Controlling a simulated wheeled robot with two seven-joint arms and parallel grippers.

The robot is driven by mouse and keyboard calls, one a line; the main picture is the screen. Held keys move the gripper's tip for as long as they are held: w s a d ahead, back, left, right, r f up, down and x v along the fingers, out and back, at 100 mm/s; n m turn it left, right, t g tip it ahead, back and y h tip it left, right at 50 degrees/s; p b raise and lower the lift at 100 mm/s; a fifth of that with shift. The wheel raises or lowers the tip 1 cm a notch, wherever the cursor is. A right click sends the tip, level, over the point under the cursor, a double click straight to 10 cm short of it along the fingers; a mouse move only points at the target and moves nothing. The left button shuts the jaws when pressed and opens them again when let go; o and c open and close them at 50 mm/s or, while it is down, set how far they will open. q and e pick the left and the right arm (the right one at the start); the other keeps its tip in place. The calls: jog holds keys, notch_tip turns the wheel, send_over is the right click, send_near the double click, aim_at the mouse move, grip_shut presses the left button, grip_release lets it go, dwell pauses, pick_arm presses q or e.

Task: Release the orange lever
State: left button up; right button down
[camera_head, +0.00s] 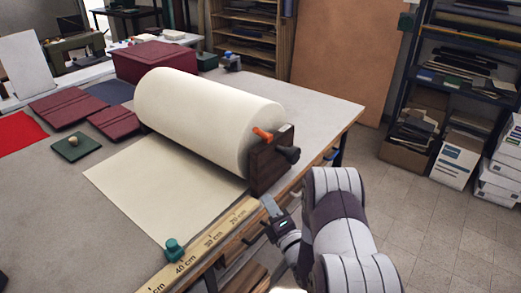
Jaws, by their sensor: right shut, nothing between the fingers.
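The orange lever (262,134) sticks out at the upper left of a dark wooden end bracket (266,170). The bracket stands at the right end of a large cream roll (205,110). A black knob (290,154) is on the right side of the bracket. My right gripper (268,208) is below the bracket, near the table's front edge. It is shut and empty, clearly apart from the lever. My left gripper is not in view.
A cream sheet (160,185) lies flat in front of the roll. A wooden ruler (205,245) runs along the table edge, with a green knob (173,250) beside it. Burgundy covers (70,105) lie at the left.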

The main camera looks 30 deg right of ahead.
notch_tip(320, 180, up, 5)
jog(key=n+t, duration=0.3)
jog(key=n, duration=0.1)
jog(key=p, duration=0.3)
send_near(262, 134)
jog(key=w+a, duration=0.3)
jog(key=a, duration=0.2)
jog(key=shift+n, duration=0.4)
jog(key=w+d+r+p, duration=0.2)
jog(key=w+d, duration=0.1)
jog(key=shift+w+r, duration=0.1)
jog(key=shift+r, duration=0.3)
jog(key=shift+a, duration=0.1)
